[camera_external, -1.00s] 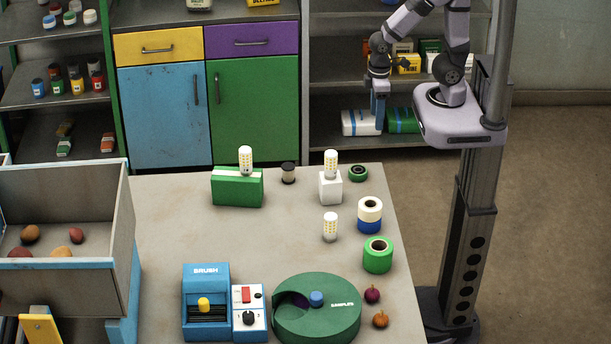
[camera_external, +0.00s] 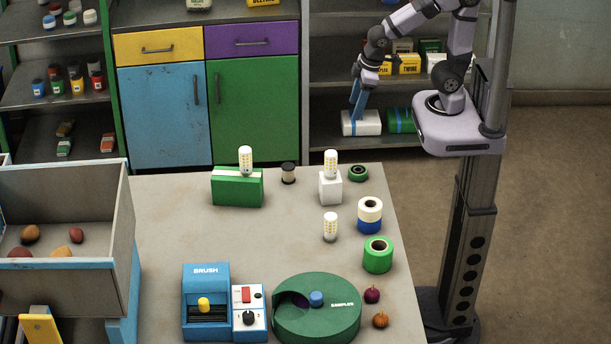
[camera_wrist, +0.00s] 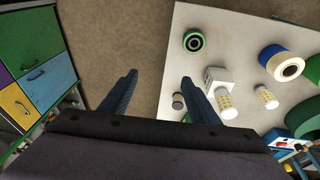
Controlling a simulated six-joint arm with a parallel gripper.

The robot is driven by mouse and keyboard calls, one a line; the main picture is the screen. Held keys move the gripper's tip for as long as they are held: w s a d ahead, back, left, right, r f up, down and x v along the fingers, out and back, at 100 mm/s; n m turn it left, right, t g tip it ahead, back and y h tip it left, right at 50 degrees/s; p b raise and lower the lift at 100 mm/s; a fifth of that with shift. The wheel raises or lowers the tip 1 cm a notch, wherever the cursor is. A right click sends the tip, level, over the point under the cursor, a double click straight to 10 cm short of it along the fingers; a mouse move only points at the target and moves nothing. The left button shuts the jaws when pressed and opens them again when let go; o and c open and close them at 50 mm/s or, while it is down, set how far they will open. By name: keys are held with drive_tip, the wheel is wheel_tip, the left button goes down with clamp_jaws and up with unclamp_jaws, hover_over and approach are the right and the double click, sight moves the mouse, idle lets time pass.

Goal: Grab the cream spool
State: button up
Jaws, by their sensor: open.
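The cream spool (camera_external: 370,207) sits on top of a blue spool (camera_external: 369,225) near the right edge of the table. In the wrist view the cream spool (camera_wrist: 289,68) shows at the right, with the blue one (camera_wrist: 271,53) beneath it. My gripper (camera_external: 356,104) hangs beyond the table's far edge, in front of the shelf, well apart from the spools. Its two blue fingers (camera_wrist: 158,82) are spread open with nothing between them.
A green spool (camera_external: 378,254), a small green roll (camera_external: 358,173) and a bulb on a white block (camera_external: 330,188) stand near the cream spool. Another bulb (camera_external: 330,227) stands to its left. A green round dispenser (camera_external: 316,310) is at the front. The table's middle is clear.

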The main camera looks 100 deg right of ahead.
drive_tip(key=w+f+t+b, duration=0.2)
drive_tip(key=w+t+b, duration=0.45)
drive_tip(key=w, duration=0.55)
drive_tip(key=w+a+r+n+t+y+b, duration=0.3)
drive_tip(key=w+a+r+t+y+b, duration=0.1)
drive_tip(key=w+a+b, duration=0.25)
drive_tip(key=p, duration=0.1)
approach(277, 182)
drive_tip(key=shift+w+a+r+m, duration=0.2)
drive_tip(key=shift+w+r, duration=0.15)
drive_tip(key=shift+w, duration=0.15)
drive_tip(key=shift+w+a+r+m, duration=0.1)
drive_tip(key=shift+w+a+r, duration=0.1)
drive_tip(key=shift+w+r, duration=0.25)
drive_tip(key=shift+r+p+x, duration=0.2)
drive_tip(key=shift+p+x, duration=1.3)
drive_tip(key=shift+x, duration=2.35)
drive_tip(key=shift+d, duration=0.1)
drive_tip(key=c, duration=1.1)
